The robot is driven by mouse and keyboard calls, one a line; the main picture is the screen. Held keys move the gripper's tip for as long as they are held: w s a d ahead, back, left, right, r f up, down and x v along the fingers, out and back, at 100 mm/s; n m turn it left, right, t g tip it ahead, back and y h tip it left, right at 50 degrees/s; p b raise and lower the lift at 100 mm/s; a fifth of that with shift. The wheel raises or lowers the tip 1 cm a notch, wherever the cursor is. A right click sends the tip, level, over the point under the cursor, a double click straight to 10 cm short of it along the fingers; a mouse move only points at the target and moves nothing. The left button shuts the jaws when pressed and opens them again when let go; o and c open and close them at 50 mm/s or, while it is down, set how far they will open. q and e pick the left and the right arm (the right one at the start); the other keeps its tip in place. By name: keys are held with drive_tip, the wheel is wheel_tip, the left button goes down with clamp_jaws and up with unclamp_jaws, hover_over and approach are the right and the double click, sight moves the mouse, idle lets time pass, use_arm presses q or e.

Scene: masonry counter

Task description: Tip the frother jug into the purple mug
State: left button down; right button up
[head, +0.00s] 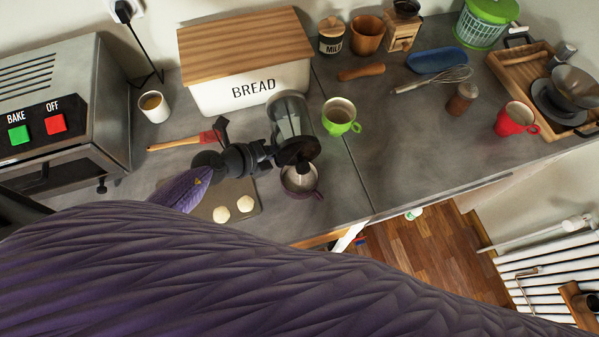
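The frother jug (291,115) has a clear glass body and a dark lid. It is tipped far over, its lid end low and towards me, directly above the purple mug (300,190). My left gripper (262,151) comes in from the left and is shut on the jug's handle side; the fingertips are partly hidden against the dark parts. The purple mug stands upright on the counter near its front edge, its handle to the right. The jug's lid and knob hide part of the mug's opening, and I cannot tell how full it is. My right gripper is not in view.
A bread bin (250,90) stands close behind the jug. A green mug (341,116) is to the right. A board (238,192) with pale round pieces lies left of the purple mug, with a brush (185,141) behind it. A toaster oven (65,110) fills the left.

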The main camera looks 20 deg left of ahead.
use_arm(q)
drive_tip(key=shift+f, duration=0.25)
idle(0.3)
drive_tip(key=shift+w+r+m+t, duration=0.1)
drive_tip(key=shift+r+m+t, duration=0.1)
drive_tip(key=shift+m+t, duration=0.15)
idle(0.6)
